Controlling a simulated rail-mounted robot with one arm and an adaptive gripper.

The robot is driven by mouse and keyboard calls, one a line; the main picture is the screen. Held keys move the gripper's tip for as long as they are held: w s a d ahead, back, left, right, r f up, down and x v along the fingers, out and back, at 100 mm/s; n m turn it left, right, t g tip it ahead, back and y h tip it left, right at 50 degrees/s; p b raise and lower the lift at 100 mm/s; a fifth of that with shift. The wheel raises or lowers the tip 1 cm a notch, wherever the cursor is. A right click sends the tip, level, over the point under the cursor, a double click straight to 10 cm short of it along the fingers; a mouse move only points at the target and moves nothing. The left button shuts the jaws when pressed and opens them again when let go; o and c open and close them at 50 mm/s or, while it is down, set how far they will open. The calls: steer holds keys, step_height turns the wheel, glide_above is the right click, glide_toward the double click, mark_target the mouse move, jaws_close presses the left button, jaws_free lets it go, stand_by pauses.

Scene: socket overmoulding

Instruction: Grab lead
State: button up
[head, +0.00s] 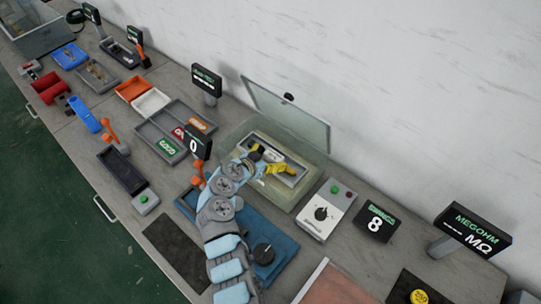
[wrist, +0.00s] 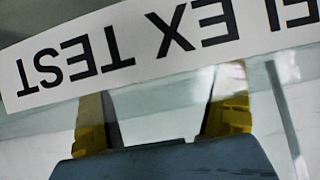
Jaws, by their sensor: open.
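My gripper (head: 276,160) is over the clear-walled box (head: 314,180) with its lid raised, in the middle of the head view. Its yellow fingers are apart and empty. In the wrist view, my gripper (wrist: 161,84) shows both fingers, with a white label (wrist: 130,45) reading upside down, partly cut off, "...EX TEST" beyond them. A pale insert (head: 291,179) shows inside the box around the fingers. I cannot make out a lead in either view; the arm and fingers cover part of the box.
The raised clear lid (head: 290,118) stands behind my gripper. A white control box (head: 327,208) with green and red buttons stands right of the clear box. A blue mat (head: 285,222) lies in front. A wall runs behind.

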steer(key=shift+x, duration=1.35)
steer(key=shift+s, duration=0.1)
steer(key=c, duration=1.2)
